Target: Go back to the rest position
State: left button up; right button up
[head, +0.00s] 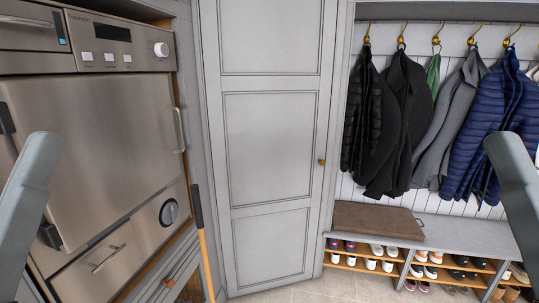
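My two arms show only as grey links at the left and right edges of the head view. Neither gripper is in the frame, so whether they hold anything is hidden. No object is seen in contact with the visible arm links.
A steel appliance (95,150) stands at left, with a wooden-handled tool (203,240) beside it. A grey panelled door (270,140) is shut. Some floor (340,285) is clear.

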pick_arm(q)
notch_tip(320, 180, up, 17)
jog(key=p, duration=1.3)
jog(key=shift+o, duration=0.9)
jog(key=shift+f, duration=0.25)
jog(key=o, duration=0.3)
pick_arm(e)
notch_tip(320, 180, up, 16)
jog(key=shift+r, duration=0.2)
